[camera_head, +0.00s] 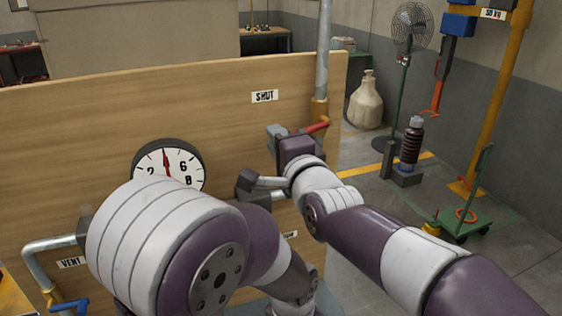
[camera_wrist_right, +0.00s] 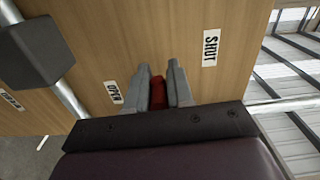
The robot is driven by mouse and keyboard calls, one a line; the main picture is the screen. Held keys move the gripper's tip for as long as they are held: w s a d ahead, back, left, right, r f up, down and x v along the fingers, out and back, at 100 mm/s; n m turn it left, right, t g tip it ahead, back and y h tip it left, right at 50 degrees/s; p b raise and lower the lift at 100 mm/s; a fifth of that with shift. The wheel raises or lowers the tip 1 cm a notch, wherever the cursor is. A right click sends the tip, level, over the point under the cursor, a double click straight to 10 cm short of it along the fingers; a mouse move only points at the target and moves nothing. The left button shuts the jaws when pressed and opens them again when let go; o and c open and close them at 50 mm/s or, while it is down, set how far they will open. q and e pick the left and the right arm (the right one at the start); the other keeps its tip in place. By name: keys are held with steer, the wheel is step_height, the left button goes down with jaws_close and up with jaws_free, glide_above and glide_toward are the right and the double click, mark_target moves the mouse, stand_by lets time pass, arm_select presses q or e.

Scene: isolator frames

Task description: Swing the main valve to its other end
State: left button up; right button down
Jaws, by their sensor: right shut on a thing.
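The main valve's red lever (camera_head: 317,126) reaches left and slightly down from a brass-coloured fitting (camera_head: 319,108) on the upright pipe. My right gripper (camera_head: 277,136) is shut on it; in the right wrist view the red grip (camera_wrist_right: 158,92) sits between both fingers. The SHUT label (camera_head: 264,96) is on the wooden panel above and left of the gripper. In the right wrist view, the SHUT label (camera_wrist_right: 211,48) lies right of the fingers and the OPEN label (camera_wrist_right: 113,92) left of them. The lever lies between them. My left gripper is not in view.
The wooden panel (camera_head: 80,120) carries a round gauge (camera_head: 168,165), a VENT label (camera_head: 71,262) and a blue lever (camera_head: 68,305) at lower left. A dark block (camera_wrist_right: 35,52) on a pipe is near the gripper. Floor right of the panel has a fan (camera_head: 411,28) and jug (camera_head: 367,100).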

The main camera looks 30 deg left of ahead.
steer(key=shift+r+m+b, duration=0.9)
steer(key=shift+r+m, duration=0.1)
steer(key=shift+m, duration=0.5)
steer(key=c, duration=1.2)
jaws_free()
steer(key=shift+o, duration=0.7)
steer(key=shift+w+d+r, duration=0.1)
steer(key=shift+d, duration=0.1)
